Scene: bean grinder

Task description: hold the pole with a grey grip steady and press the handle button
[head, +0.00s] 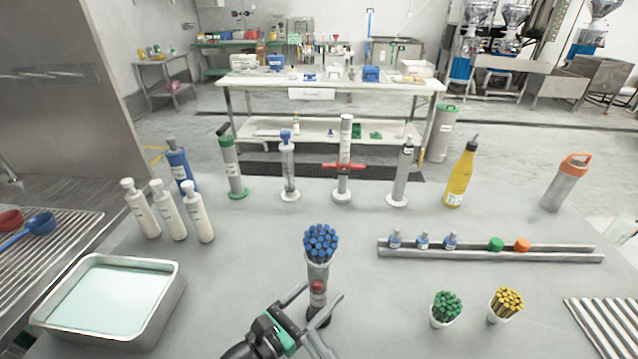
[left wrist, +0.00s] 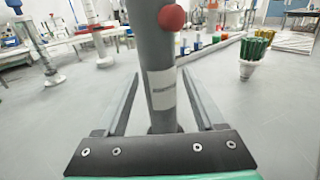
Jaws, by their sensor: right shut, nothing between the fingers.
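A grey upright pole with a red round button (head: 318,287) on its side stands at the front middle of the table. In the left wrist view, the pole (left wrist: 163,60) is close up, with the red button (left wrist: 172,17) near the top edge and a pale label below it. My left gripper (head: 325,291) is open, with one finger on each side of the pole. In the left wrist view, a gap shows between the left finger and the pole; the right finger is close to it. The pole's top cannot be told apart from the blue sticks (head: 320,243) in the head view. My right gripper is not in view.
Cups of green sticks (head: 446,308) and yellow sticks (head: 507,303) stand to the right. A metal rail (head: 490,252) lies behind them. Several upright tools and a yellow bottle (head: 462,175) line the back. White bottles (head: 170,210) and a metal tray (head: 170,300) are on the left.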

